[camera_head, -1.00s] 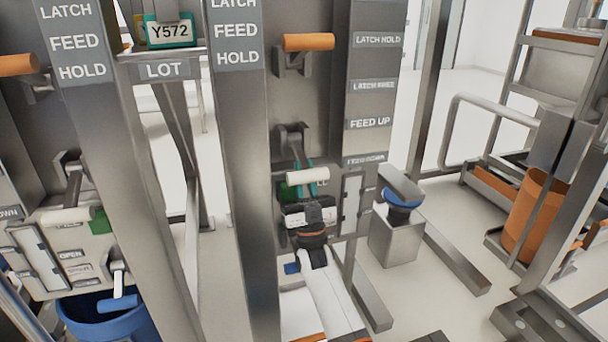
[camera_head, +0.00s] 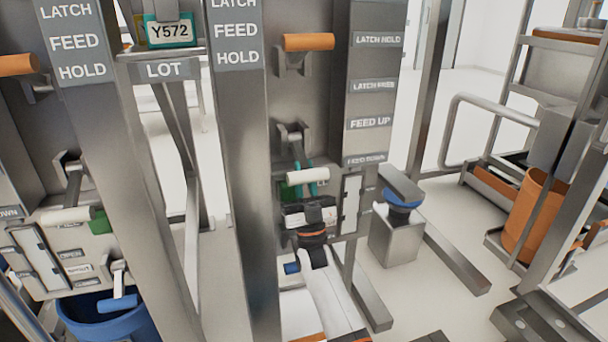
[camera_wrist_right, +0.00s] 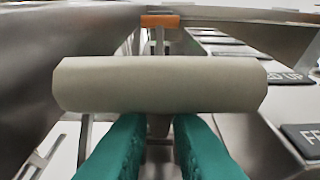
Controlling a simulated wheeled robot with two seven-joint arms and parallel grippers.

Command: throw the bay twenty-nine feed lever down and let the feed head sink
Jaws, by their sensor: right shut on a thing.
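The feed lever with its pale cylindrical handle (camera_head: 308,175) stands out low on the middle panel, below the orange-handled lever (camera_head: 308,42). My right gripper (camera_head: 305,183) reaches up from below, its teal fingers at this lever. In the right wrist view the pale handle (camera_wrist_right: 160,85) lies crosswise just beyond the teal fingertips (camera_wrist_right: 160,120), which close on the stem behind it. The handle hangs near the labels "FEED UP" (camera_head: 370,122) and a partly hidden lower label (camera_head: 366,160). My left gripper is not in view. No bay number is readable.
A left panel has a similar pale handle (camera_head: 66,215), an orange handle (camera_head: 18,64) and a blue-handled lever (camera_head: 118,303) over a blue bin (camera_head: 105,325). Steel posts (camera_head: 243,150) flank the middle panel. A pedestal with a blue top (camera_head: 398,235) and an orange bin (camera_head: 533,210) stand right.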

